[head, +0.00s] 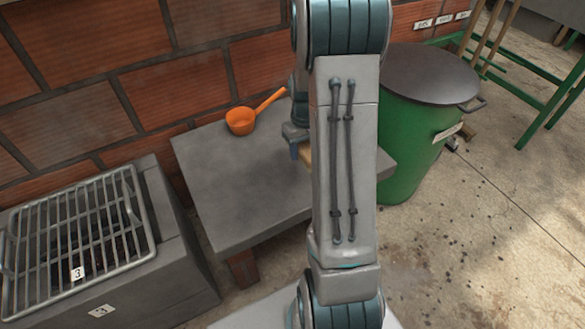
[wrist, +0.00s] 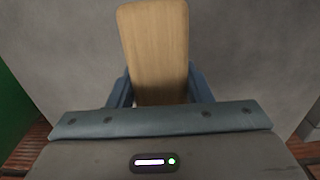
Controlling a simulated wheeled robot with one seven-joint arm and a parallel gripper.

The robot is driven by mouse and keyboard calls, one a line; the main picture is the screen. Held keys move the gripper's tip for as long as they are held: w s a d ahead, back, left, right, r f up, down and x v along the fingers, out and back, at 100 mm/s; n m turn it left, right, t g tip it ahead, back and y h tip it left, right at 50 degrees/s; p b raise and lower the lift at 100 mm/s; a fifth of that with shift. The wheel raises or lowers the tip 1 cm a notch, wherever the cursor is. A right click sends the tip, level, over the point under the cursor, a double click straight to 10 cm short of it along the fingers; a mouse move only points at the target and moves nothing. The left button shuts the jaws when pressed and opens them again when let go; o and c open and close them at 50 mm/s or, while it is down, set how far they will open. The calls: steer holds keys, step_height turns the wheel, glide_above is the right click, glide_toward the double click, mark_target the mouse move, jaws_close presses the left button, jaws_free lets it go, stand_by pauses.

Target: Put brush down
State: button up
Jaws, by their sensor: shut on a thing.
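The brush shows in the wrist view as a flat tan wooden piece (wrist: 157,50) between the two blue fingers of my gripper (wrist: 160,88). My gripper is shut on it. In the head view my gripper (head: 296,150) is mostly hidden behind my arm, over the right part of the grey slab table (head: 225,195). A small tan bit of the brush (head: 305,156) shows beside my arm there. The grey slab fills the background of the wrist view. I cannot tell whether the brush touches the slab. No bristles are visible.
An orange ladle (head: 241,120) lies at the slab's back edge by the brick wall (head: 180,90). A grill with a metal grate (head: 75,235) stands at the left. A green bin (head: 415,130) with a dark lid stands right of the slab. The slab's left and front parts are clear.

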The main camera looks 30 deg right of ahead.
mark_target(293, 170)
steer(key=a+f, duration=0.2)
steer(key=shift+w+a+b, duration=0.3)
steer(key=shift+w+a, duration=0.1)
steer(key=shift+f+b, duration=0.95)
steer(key=shift+f, duration=0.95)
steer(key=shift+f, duration=0.1)
steer(key=o, duration=0.9)
